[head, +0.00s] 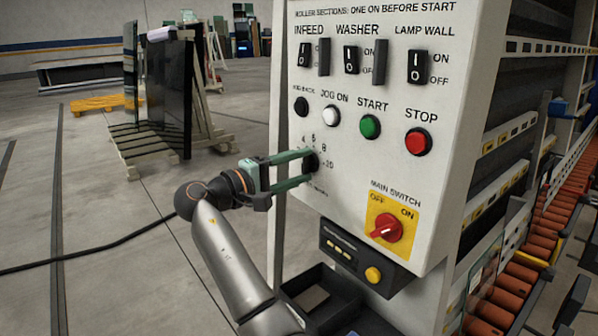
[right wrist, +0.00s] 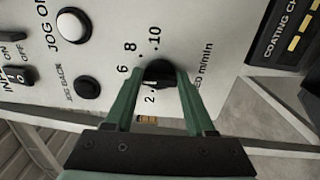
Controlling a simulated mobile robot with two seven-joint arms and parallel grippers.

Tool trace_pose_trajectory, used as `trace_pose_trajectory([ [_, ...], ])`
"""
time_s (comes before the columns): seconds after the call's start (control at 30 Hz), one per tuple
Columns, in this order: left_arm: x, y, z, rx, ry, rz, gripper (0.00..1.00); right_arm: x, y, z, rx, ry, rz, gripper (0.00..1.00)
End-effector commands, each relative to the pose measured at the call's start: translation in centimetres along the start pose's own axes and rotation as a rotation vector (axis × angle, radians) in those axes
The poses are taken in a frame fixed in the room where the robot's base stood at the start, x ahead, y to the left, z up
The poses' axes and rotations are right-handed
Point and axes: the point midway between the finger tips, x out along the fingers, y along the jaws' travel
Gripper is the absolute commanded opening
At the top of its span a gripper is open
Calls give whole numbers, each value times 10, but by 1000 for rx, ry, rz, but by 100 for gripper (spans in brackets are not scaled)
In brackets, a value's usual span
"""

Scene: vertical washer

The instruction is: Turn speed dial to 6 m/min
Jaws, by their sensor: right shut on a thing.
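The speed dial (head: 312,163) is a small black knob on the lower left of the white control panel, inside a ring of printed numbers. It also shows in the right wrist view (right wrist: 158,73), with 2, 6, 8 and 10 readable around it. My right gripper (head: 307,164) comes from the left, its two green fingers shut on the dial, one on each side. In the right wrist view the fingers (right wrist: 160,80) straddle the knob. I cannot clearly tell which number the dial's pointer faces. My left gripper is not in view.
Above the dial are the black jog-back button (head: 301,106), white jog-on button (head: 331,115), green start button (head: 370,126) and red stop button (head: 418,141). The red main switch (head: 387,228) is lower right, above a dark box (head: 365,262).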

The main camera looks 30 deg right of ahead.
Motion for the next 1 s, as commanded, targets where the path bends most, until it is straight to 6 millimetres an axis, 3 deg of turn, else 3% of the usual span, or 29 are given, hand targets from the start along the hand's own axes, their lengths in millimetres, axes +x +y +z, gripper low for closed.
trace_pose_trajectory([
  [0.47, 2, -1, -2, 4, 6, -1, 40, 0, 0, 0, 15, 0, 0, 0],
  [0.5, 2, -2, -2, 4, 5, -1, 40, 0, 0, 0, 15, 0, 0, 58],
  [0.73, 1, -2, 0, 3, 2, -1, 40, 0, 0, 0, 15, 0, 0, 84],
  [1.0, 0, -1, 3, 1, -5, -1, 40, -1, 0, 0, 14, 0, 0, 85],
])
